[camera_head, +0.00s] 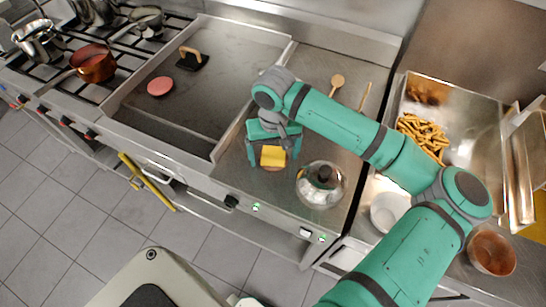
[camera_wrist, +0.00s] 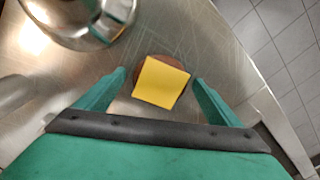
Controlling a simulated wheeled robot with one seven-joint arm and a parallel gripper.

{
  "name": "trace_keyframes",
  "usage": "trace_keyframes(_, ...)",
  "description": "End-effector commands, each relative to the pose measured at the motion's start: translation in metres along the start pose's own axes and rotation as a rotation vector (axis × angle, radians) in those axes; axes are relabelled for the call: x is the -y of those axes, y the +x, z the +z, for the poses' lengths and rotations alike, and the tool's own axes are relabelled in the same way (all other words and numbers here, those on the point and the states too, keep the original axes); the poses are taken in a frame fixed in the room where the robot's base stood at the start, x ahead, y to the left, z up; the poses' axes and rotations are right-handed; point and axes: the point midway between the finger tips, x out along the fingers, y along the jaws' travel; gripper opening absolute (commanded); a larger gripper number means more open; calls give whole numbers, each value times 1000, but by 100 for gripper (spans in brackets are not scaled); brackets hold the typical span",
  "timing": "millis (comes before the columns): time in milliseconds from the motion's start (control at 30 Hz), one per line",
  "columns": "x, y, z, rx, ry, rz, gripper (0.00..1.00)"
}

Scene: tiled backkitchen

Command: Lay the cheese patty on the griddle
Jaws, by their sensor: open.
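The cheese patty (camera_head: 273,157) is a brown round patty with a square yellow cheese slice on top. It lies on the steel counter to the right of the griddle. In the wrist view the cheese patty (camera_wrist: 161,82) lies between and just beyond the fingertips. My gripper (camera_head: 273,163) is open over it, one finger on each side. In the wrist view my gripper (camera_wrist: 158,78) shows gaps between both fingers and the patty. The griddle (camera_head: 215,75) is a flat grey plate with a raised rim, left of my gripper.
On the griddle lie a pink patty (camera_head: 160,86) and a press with a wooden handle (camera_head: 190,58). A shiny domed lid (camera_head: 320,185) stands close to the right of my gripper. Fries (camera_head: 423,133) lie in a steel tray at right. The griddle's front right is clear.

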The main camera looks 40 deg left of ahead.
Motion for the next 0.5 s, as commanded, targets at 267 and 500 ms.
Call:
trace_keyframes(267,1,0,0,0,-3,0,42)
trace_keyframes(500,1,-1,0,0,-4,0,37)
